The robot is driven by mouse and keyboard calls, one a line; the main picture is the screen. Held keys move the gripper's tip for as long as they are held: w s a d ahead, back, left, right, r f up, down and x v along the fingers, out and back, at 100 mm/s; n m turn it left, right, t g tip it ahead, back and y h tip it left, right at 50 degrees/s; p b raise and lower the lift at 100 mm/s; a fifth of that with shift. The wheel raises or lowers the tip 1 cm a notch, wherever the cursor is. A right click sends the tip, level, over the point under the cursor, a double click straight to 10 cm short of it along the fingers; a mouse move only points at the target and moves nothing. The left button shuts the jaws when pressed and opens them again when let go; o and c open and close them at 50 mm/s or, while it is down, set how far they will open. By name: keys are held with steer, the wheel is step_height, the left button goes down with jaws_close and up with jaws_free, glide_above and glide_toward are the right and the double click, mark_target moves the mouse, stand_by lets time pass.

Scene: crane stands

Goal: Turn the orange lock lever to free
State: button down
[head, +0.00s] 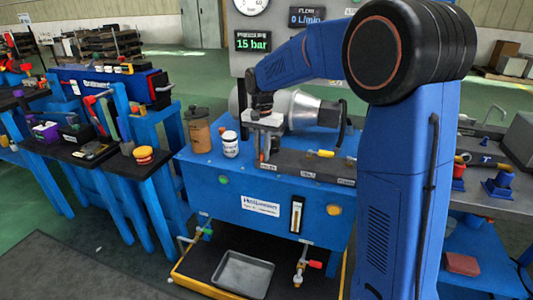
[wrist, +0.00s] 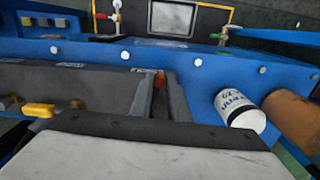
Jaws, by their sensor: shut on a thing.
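My gripper (head: 266,150) points down over the blue bench, at the left end of a dark grey block. In the wrist view its two dark fingers (wrist: 158,100) stand close together. A small orange piece, seemingly the orange lock lever (wrist: 159,78), shows between their tips, and the fingers are shut on it. Most of the lever is hidden by the fingers, so its angle cannot be told. The dark block (head: 310,166) carries small labels along its front edge, too small to read.
A yellow-handled lever (head: 324,153) sits farther right on the block. A white-labelled jar (head: 230,144) and a brown canister (head: 198,130) stand close left of my gripper. A large metal cylinder (head: 292,108) lies behind. A gauge panel reads 15 bar (head: 253,41).

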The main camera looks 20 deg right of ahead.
steer(key=w+m, duration=0.1)
steer(key=w+a+m, duration=0.1)
steer(key=m, duration=0.1)
steer(key=w+m, duration=0.1)
steer(key=shift+a, duration=0.25)
steer(key=shift+w+a+r+m, duration=0.1)
steer(key=shift+w+m, duration=0.45)
steer(key=shift+m, duration=0.4)
steer(key=shift+w+a+m, duration=0.1)
steer(key=shift+w+m, duration=0.45)
steer(key=shift+m, duration=0.4)
steer(key=shift+d, duration=0.1)
steer(key=c, duration=1.7)
jaws_free()
steer(key=shift+c, duration=0.2)
step_height(320, 180, up, 17)
steer(key=shift+r, duration=0.15)
